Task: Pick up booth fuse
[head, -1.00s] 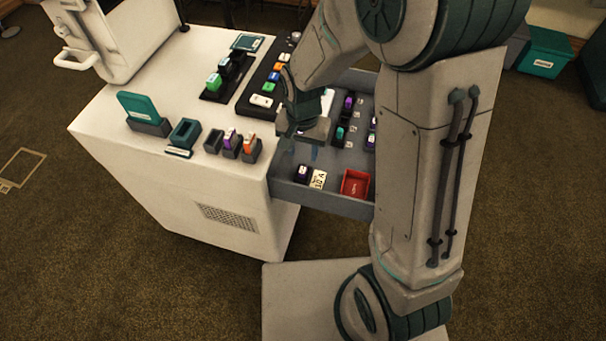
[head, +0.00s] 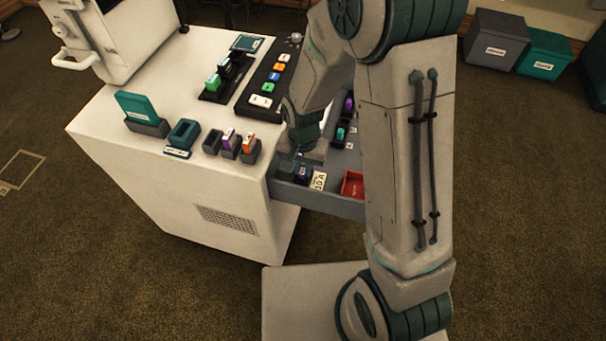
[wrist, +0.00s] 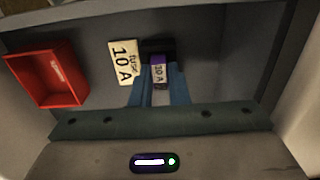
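The booth fuse, a purple block marked 10 A (wrist: 159,73), stands in a dark holder in the open drawer, beside a cream card reading "fuse 10 A" (wrist: 123,62). In the head view the fuse (head: 304,173) is partly covered by my gripper, at the drawer's near left corner, left of the card (head: 319,180). My gripper (wrist: 161,70) points down at the fuse. Its two blue fingers are apart, one on each side of the purple block, with what looks like a small gap. Whether either finger touches it is hard to tell.
A red tray (wrist: 45,76) lies in the drawer beyond the card. The grey drawer wall (head: 324,206) runs close to the fuse. Other coloured blocks, including a teal one (head: 341,134), stand farther back in the drawer. The white cabinet top (head: 185,100) holds several holders and modules.

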